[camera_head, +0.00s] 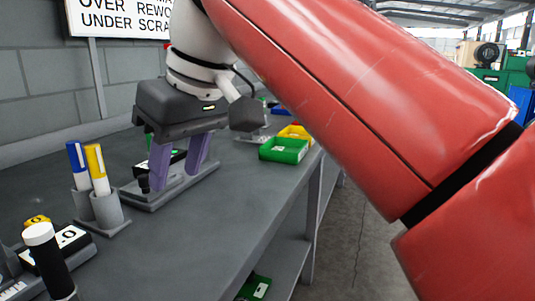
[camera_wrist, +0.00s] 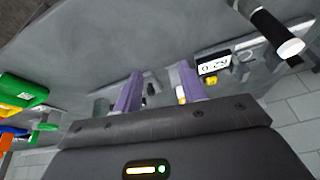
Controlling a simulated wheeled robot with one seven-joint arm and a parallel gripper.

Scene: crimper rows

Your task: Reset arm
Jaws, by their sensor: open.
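My gripper (camera_head: 176,178) hangs over the grey workbench (camera_head: 235,215) with its two purple fingers pointing down and spread apart. Nothing shows between the fingers in the wrist view (camera_wrist: 160,70). In the head view the fingers overlap a dark bench device on a grey base plate (camera_head: 150,203). I cannot tell whether they touch it. The fingers hide part of that device. My red arm crosses the right of the head view.
A holder (camera_head: 106,212) with a blue-capped marker (camera_head: 77,162) and a yellow marker (camera_head: 97,168) stands left of the gripper. A white-capped black cylinder (camera_head: 47,262) is nearer. Green (camera_head: 284,150) and yellow (camera_head: 296,132) bins sit behind.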

